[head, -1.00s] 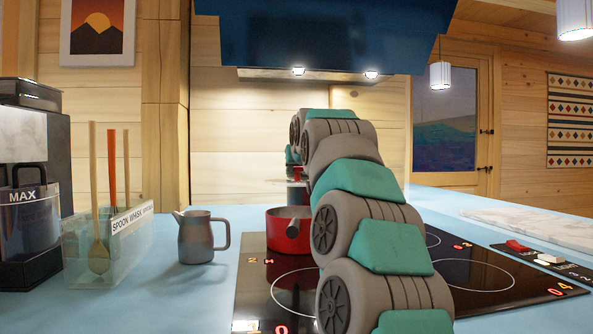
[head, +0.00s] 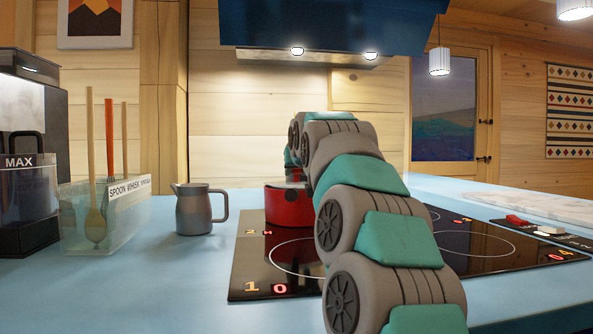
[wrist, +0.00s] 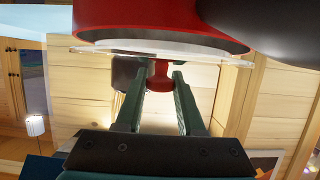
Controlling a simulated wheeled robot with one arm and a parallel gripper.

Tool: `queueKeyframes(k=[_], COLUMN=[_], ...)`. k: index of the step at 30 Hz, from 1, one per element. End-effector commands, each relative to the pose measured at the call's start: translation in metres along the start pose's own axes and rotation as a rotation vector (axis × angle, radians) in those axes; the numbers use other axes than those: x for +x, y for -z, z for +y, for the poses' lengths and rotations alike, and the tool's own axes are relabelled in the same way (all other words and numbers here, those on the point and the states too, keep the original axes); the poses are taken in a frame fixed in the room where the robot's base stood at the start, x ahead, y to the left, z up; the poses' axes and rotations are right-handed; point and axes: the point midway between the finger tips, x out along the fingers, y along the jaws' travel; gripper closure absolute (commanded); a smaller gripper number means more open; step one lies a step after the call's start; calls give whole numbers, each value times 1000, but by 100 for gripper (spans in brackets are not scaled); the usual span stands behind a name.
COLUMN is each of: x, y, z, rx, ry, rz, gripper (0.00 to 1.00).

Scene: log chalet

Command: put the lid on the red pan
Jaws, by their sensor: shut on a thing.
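The red pan (head: 288,207) stands on the black cooktop in the head view, partly hidden by my arm. It also fills the top of the wrist view (wrist: 160,15), with its dark handle (wrist: 270,25) at the upper right. My gripper (wrist: 160,78) is shut on the red knob (wrist: 158,72) of the lid. The lid's clear rim (wrist: 160,51) lies along the pan's rim in the wrist view. The lid looks roughly level and very close to the pan or touching it; I cannot tell whether it is seated. My arm hides the gripper in the head view.
The cooktop (head: 258,285) lies on a blue counter (head: 150,290). A grey jug (head: 194,210) stands left of the pan. A clear utensil holder (head: 130,215) and a coffee machine (head: 25,190) are farther left. A range hood (head: 330,30) hangs above. A marble board (head: 545,212) lies at the right.

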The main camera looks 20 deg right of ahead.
Motion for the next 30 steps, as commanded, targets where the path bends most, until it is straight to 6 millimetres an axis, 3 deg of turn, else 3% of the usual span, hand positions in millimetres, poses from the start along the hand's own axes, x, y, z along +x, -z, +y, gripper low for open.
queueKeyframes(k=[25, 26, 30], x=[2, 2, 2], y=[-5, -5, -6], z=[0, 0, 0], rx=[0, 0, 0], ry=[0, 0, 0], rz=[2, 2, 1], gripper=[100, 60, 44])
